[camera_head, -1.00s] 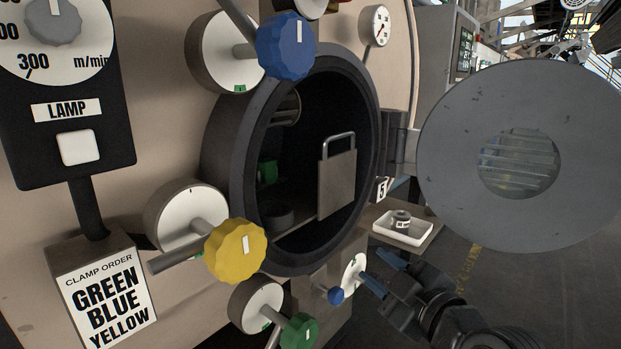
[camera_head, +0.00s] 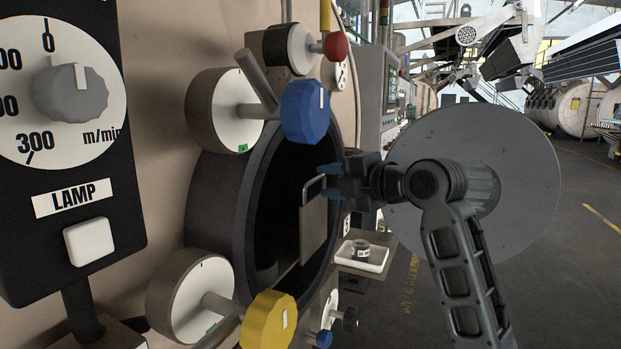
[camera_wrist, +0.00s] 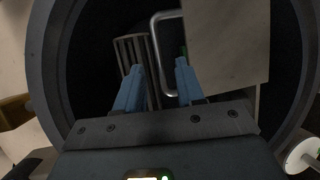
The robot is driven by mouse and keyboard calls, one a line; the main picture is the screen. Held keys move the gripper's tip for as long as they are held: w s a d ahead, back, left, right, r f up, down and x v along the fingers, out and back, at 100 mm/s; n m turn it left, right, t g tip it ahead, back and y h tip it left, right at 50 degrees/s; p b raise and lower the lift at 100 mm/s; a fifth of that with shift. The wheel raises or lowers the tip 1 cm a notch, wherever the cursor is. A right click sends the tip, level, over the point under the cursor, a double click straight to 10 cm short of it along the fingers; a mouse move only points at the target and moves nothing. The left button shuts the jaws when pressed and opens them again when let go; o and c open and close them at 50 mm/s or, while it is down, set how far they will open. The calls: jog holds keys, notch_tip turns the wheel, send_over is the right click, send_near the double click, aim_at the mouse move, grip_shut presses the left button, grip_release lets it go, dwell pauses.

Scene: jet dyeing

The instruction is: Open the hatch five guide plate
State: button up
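The guide plate (camera_head: 313,230) is a flat grey-beige plate inside the round dark hatch opening (camera_head: 240,215). Its metal loop handle (camera_head: 308,186) is on its upper edge in the head view. In the wrist view the plate (camera_wrist: 228,45) fills the upper right and its handle (camera_wrist: 157,50) sticks out to the left. My gripper (camera_head: 322,182) is at the hatch mouth beside the handle. Its blue fingers (camera_wrist: 158,68) are apart, with part of the handle appearing between them in the wrist view. Whether they touch it cannot be told. The round hatch door (camera_head: 530,180) stands swung open, partly hidden by my arm.
Blue (camera_head: 305,112), yellow (camera_head: 268,320) and red (camera_head: 336,46) knobs stick out around the hatch rim. A white tray (camera_head: 375,262) with a small round item sits below my gripper. A lamp panel (camera_head: 75,150) is at the left. Open floor lies to the right.

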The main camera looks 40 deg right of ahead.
aim_at(317, 181)
jog(key=shift+w+d+f+p, duration=0.1)
jog(key=shift+w+f+p, duration=0.05)
jog(key=shift+w, duration=0.7)
jog(key=shift+w+f+p, duration=0.15)
jog(key=shift+w+p, duration=0.05)
jog(key=shift+w, duration=0.6)
jog(key=shift+w+d+f+p, duration=0.1)
jog(key=shift+w+f+p, duration=0.05)
jog(key=shift+w, duration=0.7)
jog(key=shift+c, duration=0.5)
grip_shut()
